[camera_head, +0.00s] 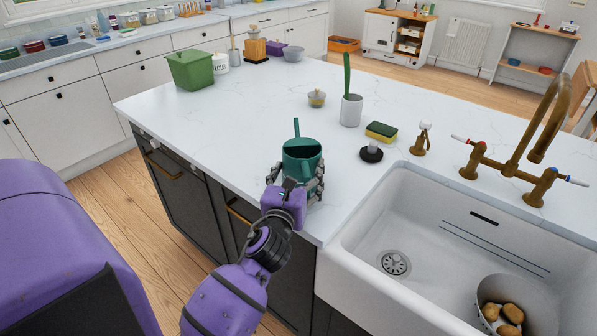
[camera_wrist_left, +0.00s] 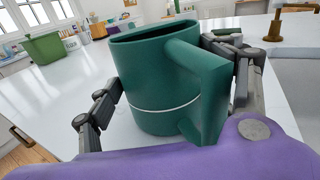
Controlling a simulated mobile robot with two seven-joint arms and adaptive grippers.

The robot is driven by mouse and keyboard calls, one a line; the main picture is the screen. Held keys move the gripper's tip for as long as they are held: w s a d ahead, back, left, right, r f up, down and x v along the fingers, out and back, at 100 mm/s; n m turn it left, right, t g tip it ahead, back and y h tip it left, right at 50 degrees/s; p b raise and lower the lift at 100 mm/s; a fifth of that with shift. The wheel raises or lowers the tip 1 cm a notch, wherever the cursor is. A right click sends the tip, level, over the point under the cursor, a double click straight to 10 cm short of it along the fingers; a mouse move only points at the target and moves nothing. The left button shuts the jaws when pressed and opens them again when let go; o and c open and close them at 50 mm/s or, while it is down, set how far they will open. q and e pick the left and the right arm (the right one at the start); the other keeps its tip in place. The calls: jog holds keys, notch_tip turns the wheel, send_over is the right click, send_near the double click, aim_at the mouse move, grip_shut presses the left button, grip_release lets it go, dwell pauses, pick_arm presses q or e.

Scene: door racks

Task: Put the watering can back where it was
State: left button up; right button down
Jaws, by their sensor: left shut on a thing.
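The dark green watering can (camera_head: 302,153) is near the front edge of the white island counter, just left of the sink, with its spout pointing away from me. My left gripper (camera_head: 295,181) has its fingers around the can's body from the front. In the left wrist view the can (camera_wrist_left: 150,85) looks upright, its handle towards me, with a finger on each side of the body. I cannot tell whether its base touches the counter. My right gripper is not in view.
A soap pump (camera_head: 421,140), sponge (camera_head: 381,131), dark round-based item (camera_head: 371,153), white holder (camera_head: 351,111) and small lidded jar (camera_head: 316,98) stand beyond. A green bin (camera_head: 190,70) is far left. The left counter middle is clear.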

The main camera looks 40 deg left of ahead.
pick_arm(q)
jog(key=o, duration=1.8)
jog(key=shift+f, duration=0.1)
jog(key=shift+c, duration=0.2)
jog(key=shift+r, duration=0.2)
jog(key=shift+s+d+f, duration=0.1)
jog(key=shift+s+d, duration=0.05)
jog(key=shift+s, duration=0.2)
jog(key=b+v, duration=0.1)
jog(key=v, duration=1)
jog(key=shift+s, duration=0.15)
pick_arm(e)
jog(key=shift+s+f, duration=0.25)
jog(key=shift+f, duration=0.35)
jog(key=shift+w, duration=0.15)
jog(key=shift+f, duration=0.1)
